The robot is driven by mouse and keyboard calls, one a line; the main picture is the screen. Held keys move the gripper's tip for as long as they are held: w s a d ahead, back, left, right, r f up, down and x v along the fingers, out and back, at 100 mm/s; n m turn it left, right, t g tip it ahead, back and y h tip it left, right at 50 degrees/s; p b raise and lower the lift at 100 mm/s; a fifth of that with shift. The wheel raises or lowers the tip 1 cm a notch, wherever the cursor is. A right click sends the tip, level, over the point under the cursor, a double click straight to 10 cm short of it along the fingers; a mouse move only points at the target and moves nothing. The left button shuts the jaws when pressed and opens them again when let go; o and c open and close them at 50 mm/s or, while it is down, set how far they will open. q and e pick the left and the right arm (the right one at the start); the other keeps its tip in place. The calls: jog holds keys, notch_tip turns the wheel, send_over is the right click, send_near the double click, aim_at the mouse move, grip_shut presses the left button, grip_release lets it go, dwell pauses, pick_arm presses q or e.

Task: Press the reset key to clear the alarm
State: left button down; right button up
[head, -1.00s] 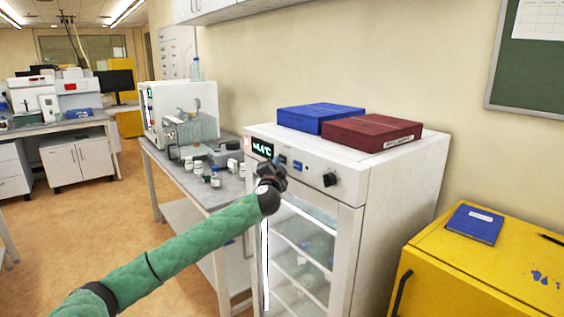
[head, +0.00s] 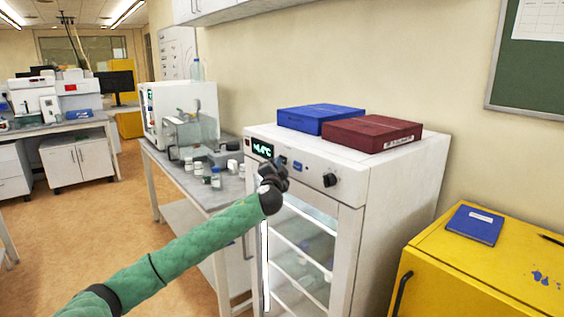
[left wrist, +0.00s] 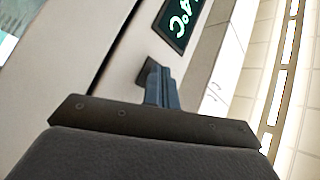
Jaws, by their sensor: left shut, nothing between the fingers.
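The white glass-door cabinet (head: 385,200) has a control strip along its top front. The strip carries a lit display (head: 262,148) with green digits, a small dark key (head: 283,159), a blue key (head: 298,165) and a round black knob (head: 330,180). No label shows which key is reset. My left gripper (head: 273,170) is shut and empty, just in front of the strip below the display. In the left wrist view its closed fingers (left wrist: 160,88) point at the panel near the display (left wrist: 182,20). I cannot tell whether they touch it. My right gripper is out of view.
A blue box (head: 320,117) and a dark red box (head: 372,133) lie on the cabinet top. A bench (head: 205,190) with several small bottles stands to the left. A yellow cabinet (head: 480,270) with a blue notebook (head: 475,225) stands at the right.

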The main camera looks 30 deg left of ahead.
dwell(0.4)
pick_arm(q)
jog(key=shift+s+a, duration=0.3)
jog(key=shift+s, duration=0.35)
jog(key=shift+s+a+b, duration=0.3)
jog(key=shift+s, duration=0.45)
jog(key=shift+s+a+b, duration=0.3)
jog(key=shift+s+a, duration=0.05)
jog(key=shift+s, duration=0.45)
jog(key=shift+s+a+b, duration=0.3)
jog(key=shift+s, duration=0.45)
